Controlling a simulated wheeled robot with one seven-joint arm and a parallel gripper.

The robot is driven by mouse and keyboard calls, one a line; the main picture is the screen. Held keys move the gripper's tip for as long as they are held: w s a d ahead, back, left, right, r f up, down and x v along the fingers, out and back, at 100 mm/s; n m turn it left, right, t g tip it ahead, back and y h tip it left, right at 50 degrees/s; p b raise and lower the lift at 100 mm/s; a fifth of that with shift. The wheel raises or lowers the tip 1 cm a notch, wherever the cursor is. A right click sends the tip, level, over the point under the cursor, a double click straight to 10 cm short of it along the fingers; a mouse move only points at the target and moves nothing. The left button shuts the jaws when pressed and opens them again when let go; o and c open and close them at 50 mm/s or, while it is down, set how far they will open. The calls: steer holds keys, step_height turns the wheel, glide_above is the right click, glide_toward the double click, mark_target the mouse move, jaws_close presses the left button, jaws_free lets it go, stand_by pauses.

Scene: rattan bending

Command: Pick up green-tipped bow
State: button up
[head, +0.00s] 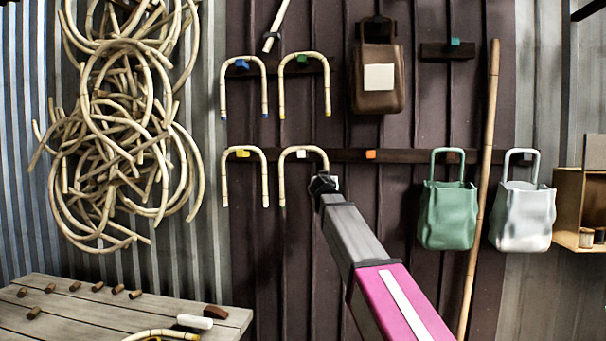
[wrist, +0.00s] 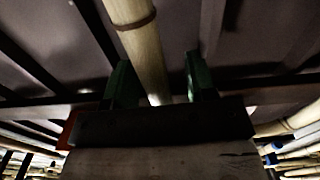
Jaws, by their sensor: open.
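A pale rattan bow (head: 303,150) hangs as an upside-down U on the lower wall rail, right of a second bow. In the wrist view, a pale cane (wrist: 145,50) with a dark node ring runs down between the two dark green fingers of my gripper (wrist: 162,82). The fingers are apart, with gaps beside the cane.
Another bow (head: 244,152) hangs close left. A blue-tipped bow (head: 243,60) and a yellow-tipped bow (head: 304,56) hang above. A brown bag (head: 379,95), green bag (head: 447,222), white bag (head: 522,222) and upright pole (head: 483,180) are right. A bench (head: 120,315) stands lower left.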

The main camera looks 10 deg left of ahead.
steer(key=shift+w, duration=0.2)
jaws_close()
steer(key=shift+r, duration=0.2)
